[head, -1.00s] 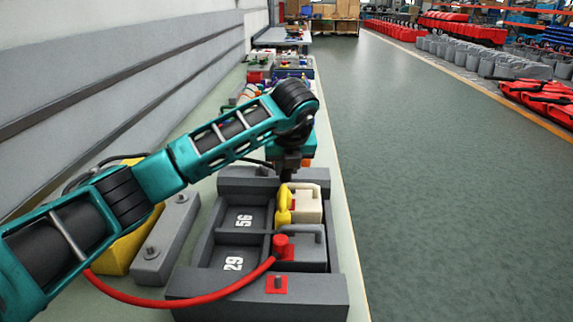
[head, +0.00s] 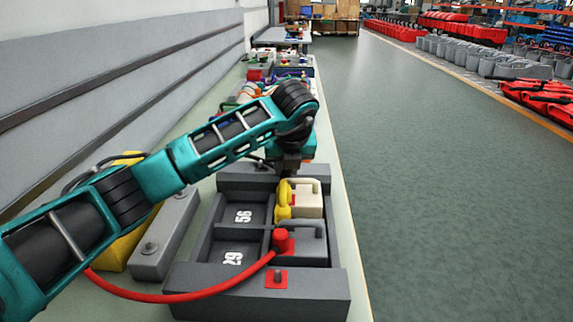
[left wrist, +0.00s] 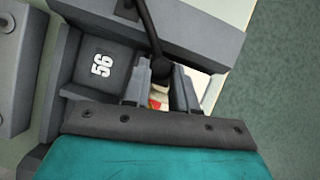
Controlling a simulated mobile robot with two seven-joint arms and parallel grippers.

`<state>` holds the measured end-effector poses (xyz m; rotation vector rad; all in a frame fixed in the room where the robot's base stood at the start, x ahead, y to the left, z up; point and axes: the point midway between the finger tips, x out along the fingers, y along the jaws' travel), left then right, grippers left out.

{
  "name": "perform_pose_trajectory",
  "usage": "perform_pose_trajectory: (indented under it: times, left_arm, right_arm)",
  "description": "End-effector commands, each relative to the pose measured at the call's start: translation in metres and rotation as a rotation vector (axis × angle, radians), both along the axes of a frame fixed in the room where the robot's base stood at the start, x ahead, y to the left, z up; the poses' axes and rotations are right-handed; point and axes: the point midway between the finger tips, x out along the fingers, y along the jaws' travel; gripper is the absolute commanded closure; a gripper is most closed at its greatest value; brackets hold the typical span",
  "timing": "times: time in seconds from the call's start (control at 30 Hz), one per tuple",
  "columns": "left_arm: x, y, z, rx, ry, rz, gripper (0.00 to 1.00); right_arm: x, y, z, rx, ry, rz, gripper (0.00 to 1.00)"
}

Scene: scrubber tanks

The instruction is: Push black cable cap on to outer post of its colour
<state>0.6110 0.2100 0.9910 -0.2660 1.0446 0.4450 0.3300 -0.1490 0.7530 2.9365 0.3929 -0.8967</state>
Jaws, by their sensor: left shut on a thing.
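My left gripper (head: 288,165) reaches down over the far end of the grey tray (head: 205,290). In the left wrist view its two fingers (left wrist: 162,82) are shut on the black cable cap (left wrist: 162,68). A black cable (left wrist: 146,25) runs up from the cap in that view. The cap is above or at the tray's far wall; I cannot tell whether it touches anything below. The black outer post cannot be made out clearly. In the head view my wrist hides the cap and much of the far wall. My right gripper is not in view.
A red cap (head: 281,242) with a red cable (head: 190,296) sits on a grey tank (head: 305,245). A bare post on a red square (head: 277,279) is on the near wall. A cream tank (head: 308,200) with a yellow part (head: 284,200) stands behind. Compartments 56 and 29 look empty.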

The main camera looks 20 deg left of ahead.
Motion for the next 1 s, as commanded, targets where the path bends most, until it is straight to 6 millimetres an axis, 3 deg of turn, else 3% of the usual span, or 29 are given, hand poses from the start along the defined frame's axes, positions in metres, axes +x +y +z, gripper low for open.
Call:
perform_pose_trajectory:
  times: [0.13, 0.17, 0.43, 0.63, 0.9, 1.0]
  left_arm:
    - [-0.0006, 0.0002, -0.0078, 0.001, 0.004, 0.001, 1.00]
    - [-0.0006, 0.0002, -0.0067, 0.001, 0.004, 0.001, 0.72]
    - [-0.0005, 0.0002, -0.0057, 0.001, 0.003, 0.000, 0.46]
    - [-0.0005, 0.0001, -0.0055, 0.001, 0.003, 0.000, 0.43]
    - [-0.0004, 0.0000, -0.0053, 0.001, 0.003, 0.000, 0.18]
    - [-0.0004, 0.0000, -0.0053, 0.001, 0.003, 0.000, 0.18]
  right_arm:
    - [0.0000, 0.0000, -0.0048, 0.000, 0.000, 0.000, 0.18]
    - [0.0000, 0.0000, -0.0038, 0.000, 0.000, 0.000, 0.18]
    - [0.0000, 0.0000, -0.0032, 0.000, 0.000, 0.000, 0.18]
    - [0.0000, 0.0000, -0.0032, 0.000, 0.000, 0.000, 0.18]
    - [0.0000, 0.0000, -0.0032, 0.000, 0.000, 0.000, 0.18]
    - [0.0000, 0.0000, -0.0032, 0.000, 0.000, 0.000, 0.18]
